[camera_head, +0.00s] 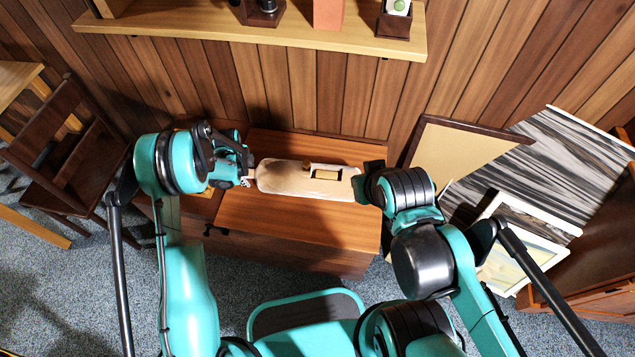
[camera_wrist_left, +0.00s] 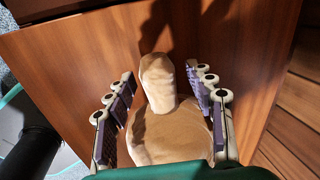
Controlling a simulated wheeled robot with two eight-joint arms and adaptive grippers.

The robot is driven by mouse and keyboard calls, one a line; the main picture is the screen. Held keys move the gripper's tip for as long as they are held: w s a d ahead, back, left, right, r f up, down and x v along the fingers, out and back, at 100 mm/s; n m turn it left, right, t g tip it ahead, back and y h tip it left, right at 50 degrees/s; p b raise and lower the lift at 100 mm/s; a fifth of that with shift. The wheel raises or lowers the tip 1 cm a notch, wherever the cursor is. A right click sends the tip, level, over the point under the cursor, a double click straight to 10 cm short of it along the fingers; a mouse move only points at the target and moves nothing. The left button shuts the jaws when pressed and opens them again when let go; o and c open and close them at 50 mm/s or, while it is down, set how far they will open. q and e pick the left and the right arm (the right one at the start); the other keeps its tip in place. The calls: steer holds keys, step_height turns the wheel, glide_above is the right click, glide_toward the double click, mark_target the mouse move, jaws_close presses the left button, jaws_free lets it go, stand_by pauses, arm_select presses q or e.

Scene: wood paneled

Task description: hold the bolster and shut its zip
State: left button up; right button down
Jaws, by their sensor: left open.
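The pale tan bolster (camera_head: 280,178) lies lengthwise across the wooden cabinet top (camera_head: 300,222). A dark rectangular slot with a yellowish inside (camera_head: 326,174) shows on its right half, with a small brown piece (camera_head: 306,164) at the slot's upper left. My left gripper (camera_head: 245,172) is at the bolster's left end. In the left wrist view the bolster (camera_wrist_left: 165,135) and its narrow rounded end lie between the spread fingers of this open gripper (camera_wrist_left: 161,78). My right gripper (camera_head: 361,186) is at the bolster's right end; its fingers are mostly hidden, so its grip is unclear.
A wall shelf (camera_head: 250,38) with small objects overhangs behind the cabinet. A dark wooden chair (camera_head: 68,155) stands at the left. Framed panels (camera_head: 465,152) lean at the right. The cabinet top in front of the bolster is clear.

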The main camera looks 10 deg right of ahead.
arm_select(q)
jaws_close()
stand_by(1.2)
